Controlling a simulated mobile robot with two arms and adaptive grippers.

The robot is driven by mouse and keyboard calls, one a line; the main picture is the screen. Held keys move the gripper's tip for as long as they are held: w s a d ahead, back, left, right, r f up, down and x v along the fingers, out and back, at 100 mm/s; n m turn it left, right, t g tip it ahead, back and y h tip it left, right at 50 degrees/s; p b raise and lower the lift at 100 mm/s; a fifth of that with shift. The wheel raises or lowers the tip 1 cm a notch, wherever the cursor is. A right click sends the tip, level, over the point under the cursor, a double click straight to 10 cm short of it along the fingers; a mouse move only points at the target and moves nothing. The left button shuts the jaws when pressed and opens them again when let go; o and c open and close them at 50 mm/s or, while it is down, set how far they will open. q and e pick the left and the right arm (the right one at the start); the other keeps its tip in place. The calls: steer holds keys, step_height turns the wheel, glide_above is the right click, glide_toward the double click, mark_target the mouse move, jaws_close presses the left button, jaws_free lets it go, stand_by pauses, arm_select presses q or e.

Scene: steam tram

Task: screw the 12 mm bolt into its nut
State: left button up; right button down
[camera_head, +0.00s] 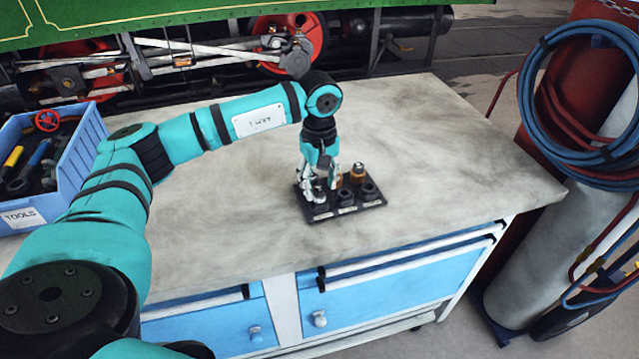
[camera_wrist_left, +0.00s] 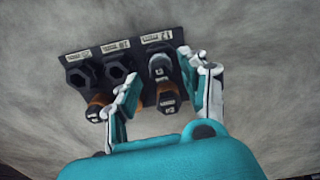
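A black holder (camera_head: 345,209) lies on the bench top with a row of dark nuts along its labelled edge. In the left wrist view two nuts, one at the end (camera_wrist_left: 80,75) and one in the middle (camera_wrist_left: 116,71), look empty. My left gripper (camera_head: 319,184) points down over that nut. Its fingers (camera_wrist_left: 160,68) are spread either side of the bolt, with small gaps visible. My right gripper is not in view.
Copper-coloured bolts (camera_head: 357,171) stand behind the nuts, close to my fingers; one shows in the wrist view (camera_wrist_left: 168,99). A blue tool crate (camera_head: 75,165) is at the left. Hoses (camera_head: 535,100) and cylinders are at the right. The bench top around the holder is clear.

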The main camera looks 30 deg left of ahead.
arm_select(q)
steer(key=shift+o, duration=0.8)
steer(key=shift+r, duration=0.1)
steer(key=shift+r+p, duration=1.55)
steer(key=shift+r, duration=0.9)
